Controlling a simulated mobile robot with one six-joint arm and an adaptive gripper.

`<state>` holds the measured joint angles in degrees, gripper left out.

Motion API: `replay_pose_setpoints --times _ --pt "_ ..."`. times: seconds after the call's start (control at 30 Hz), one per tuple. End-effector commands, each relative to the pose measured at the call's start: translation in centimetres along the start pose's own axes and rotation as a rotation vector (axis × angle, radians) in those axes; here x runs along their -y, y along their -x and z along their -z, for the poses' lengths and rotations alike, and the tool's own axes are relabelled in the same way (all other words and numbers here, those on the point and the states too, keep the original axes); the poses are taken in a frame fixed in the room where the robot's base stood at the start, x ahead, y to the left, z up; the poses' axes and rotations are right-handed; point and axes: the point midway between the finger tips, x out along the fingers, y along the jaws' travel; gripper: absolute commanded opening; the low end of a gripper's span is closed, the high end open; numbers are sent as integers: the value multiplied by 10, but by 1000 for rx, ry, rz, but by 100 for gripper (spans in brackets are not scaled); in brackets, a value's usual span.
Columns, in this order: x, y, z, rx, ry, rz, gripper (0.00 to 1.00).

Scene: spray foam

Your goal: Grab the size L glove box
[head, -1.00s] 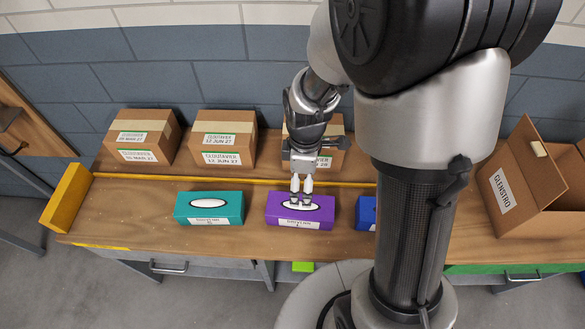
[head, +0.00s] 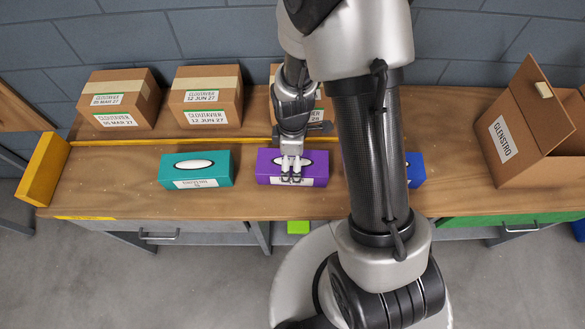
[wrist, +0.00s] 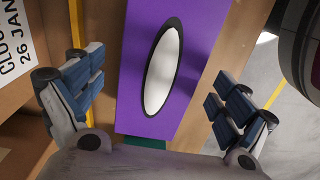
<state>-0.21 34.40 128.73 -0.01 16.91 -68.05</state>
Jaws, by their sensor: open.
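A purple glove box (head: 310,168) with a white oval opening lies on the bench. Its front label is partly hidden and its size letter cannot be read. My open gripper (head: 291,172) is over the purple box, pointing down. In the wrist view the purple box (wrist: 196,40) lies between the spread fingers of my gripper (wrist: 158,88), with gaps seen on both sides. A teal glove box (head: 218,178) stands to the left; its small label is unclear. A blue glove box (head: 416,172) is at the right, mostly hidden behind my arm.
Closed cardboard boxes (head: 118,98) with date labels stand along the back of the bench (head: 125,175). An open carton (head: 505,125) stands at the right. A yellow strip (head: 120,142) runs behind the glove boxes. The space between the teal and purple boxes is free.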

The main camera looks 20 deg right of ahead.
Motion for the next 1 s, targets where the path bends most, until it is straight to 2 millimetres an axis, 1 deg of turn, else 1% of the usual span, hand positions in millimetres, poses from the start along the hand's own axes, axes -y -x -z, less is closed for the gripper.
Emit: replay_pose_setpoints --times 0.03,0.1,0.17,0.37,1.0 --pt "0 -13 0 1 0 2 94" --pt "0 -21 0 1 0 1 94" --pt "0 -24 0 0 0 0 94" --pt "0 -22 0 0 0 -1 94" --pt "0 -22 0 0 0 -1 51"
